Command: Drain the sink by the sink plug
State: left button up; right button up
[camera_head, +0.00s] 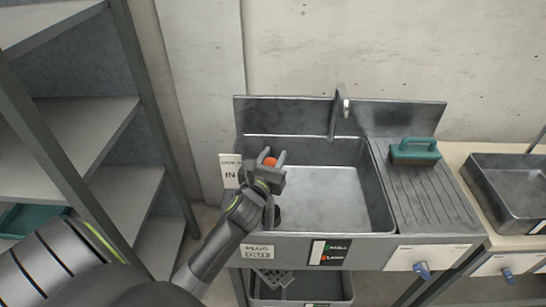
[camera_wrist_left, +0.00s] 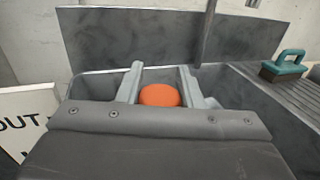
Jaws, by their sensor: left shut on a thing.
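The metal sink (camera_head: 335,190) stands against the wall; its basin looks empty where I can see it. The sink plug (camera_head: 270,161) is a rounded orange piece. My left gripper (camera_head: 268,158) reaches over the left part of the basin and is shut on the plug. The left wrist view shows the orange plug (camera_wrist_left: 160,95) between the two grey fingers (camera_wrist_left: 159,88). I cannot tell how far the plug is above the basin floor. A dark spot, possibly the drain, shows partly beside my wrist. My right gripper is not in view.
A faucet (camera_head: 342,104) rises at the sink's back. A teal-handled brush (camera_head: 415,151) rests on the ridged drainboard (camera_head: 432,200) at right. A shelf rack (camera_head: 118,190) is at left.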

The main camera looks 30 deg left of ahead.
pick_arm(q)
grip_shut()
notch_tip(320, 180, down, 4)
jog(key=shift+f+b, duration=0.25)
jog(key=shift+b, duration=0.9)
jog(key=o, duration=0.9)
grip_release()
jog(key=p+v, duration=0.1)
jog(key=v, duration=1.6)
jog(key=shift+s+d+r+p, duration=0.1)
jog(key=shift+s+d+p, duration=0.1)
jog(key=shift+p, duration=0.1)
